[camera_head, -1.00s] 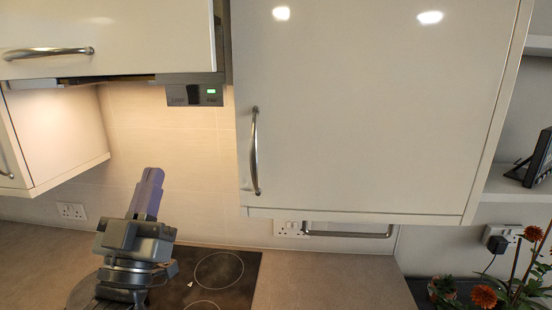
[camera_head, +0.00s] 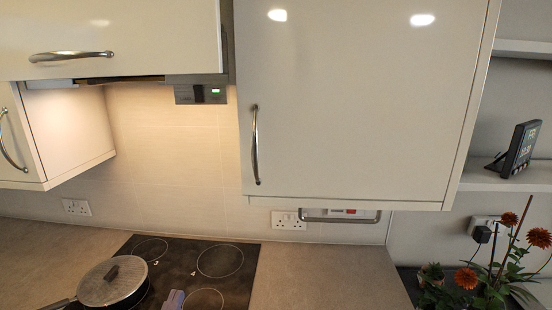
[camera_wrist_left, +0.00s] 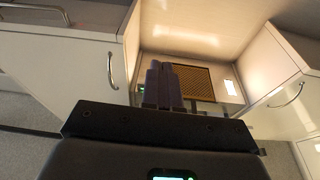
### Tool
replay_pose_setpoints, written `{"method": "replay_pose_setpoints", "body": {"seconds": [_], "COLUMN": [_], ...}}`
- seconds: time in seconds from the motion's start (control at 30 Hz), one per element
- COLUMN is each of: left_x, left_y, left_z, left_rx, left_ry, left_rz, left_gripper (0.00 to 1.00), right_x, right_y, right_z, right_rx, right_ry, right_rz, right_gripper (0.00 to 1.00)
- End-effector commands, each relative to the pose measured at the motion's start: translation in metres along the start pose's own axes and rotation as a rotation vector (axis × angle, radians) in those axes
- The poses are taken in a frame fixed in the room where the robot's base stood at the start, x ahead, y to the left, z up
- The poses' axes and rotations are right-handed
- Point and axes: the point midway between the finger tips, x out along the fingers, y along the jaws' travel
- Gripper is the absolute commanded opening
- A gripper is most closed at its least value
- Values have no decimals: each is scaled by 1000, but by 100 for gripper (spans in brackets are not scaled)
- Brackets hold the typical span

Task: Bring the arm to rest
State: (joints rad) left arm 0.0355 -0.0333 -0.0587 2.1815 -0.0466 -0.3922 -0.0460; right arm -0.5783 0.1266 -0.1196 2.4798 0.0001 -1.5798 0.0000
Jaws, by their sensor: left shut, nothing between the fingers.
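My left gripper (camera_head: 173,299) shows only as its purple-grey fingers at the bottom edge of the head view, in front of the hob. In the left wrist view the left gripper's fingers (camera_wrist_left: 162,82) are together with nothing between them. They point toward the cabinets and the cooker hood. My right gripper is in neither view.
A lidded pan (camera_head: 112,283) stands on the black hob (camera_head: 183,262), left of my left fingers. White wall cabinets hang above, including a large door (camera_head: 350,100) with a vertical handle. Potted orange flowers (camera_head: 500,265) stand at the right. The worktop (camera_head: 330,275) is clear.

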Motion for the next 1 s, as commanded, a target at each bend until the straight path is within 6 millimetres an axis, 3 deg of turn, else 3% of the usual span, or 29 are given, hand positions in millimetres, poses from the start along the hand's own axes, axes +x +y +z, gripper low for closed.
{"method": "replay_pose_setpoints", "body": {"seconds": [0.03, 0.2, 0.3, 0.43, 0.5, 0.6, 0.83, 0.9, 1.0], "left_x": [-23, -106, -161, -229, -264, -299, -354, -346, -340], "left_y": [2, 12, 17, 21, 22, 22, 18, 17, 16], "left_z": [36, 132, 173, 206, 217, 220, 217, 187, 165], "left_rx": [7, 21, 27, 33, 36, 40, 37, 35, 35], "left_ry": [-100, -452, -662, -917, -1052, -1210, -1519, -1517, -1516], "left_rz": [9, 43, 63, 83, 93, 98, 83, 82, 82], "left_gripper": [0, 0, 0, 0, 0, 0, 0, 0, 0], "right_x": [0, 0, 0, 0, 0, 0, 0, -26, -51], "right_y": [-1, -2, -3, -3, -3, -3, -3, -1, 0], "right_z": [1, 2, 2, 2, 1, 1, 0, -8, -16], "right_rx": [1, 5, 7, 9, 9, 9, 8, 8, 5], "right_ry": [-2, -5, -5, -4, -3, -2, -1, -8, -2], "right_rz": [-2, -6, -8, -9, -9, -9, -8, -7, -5], "right_gripper": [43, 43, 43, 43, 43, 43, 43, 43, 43]}}
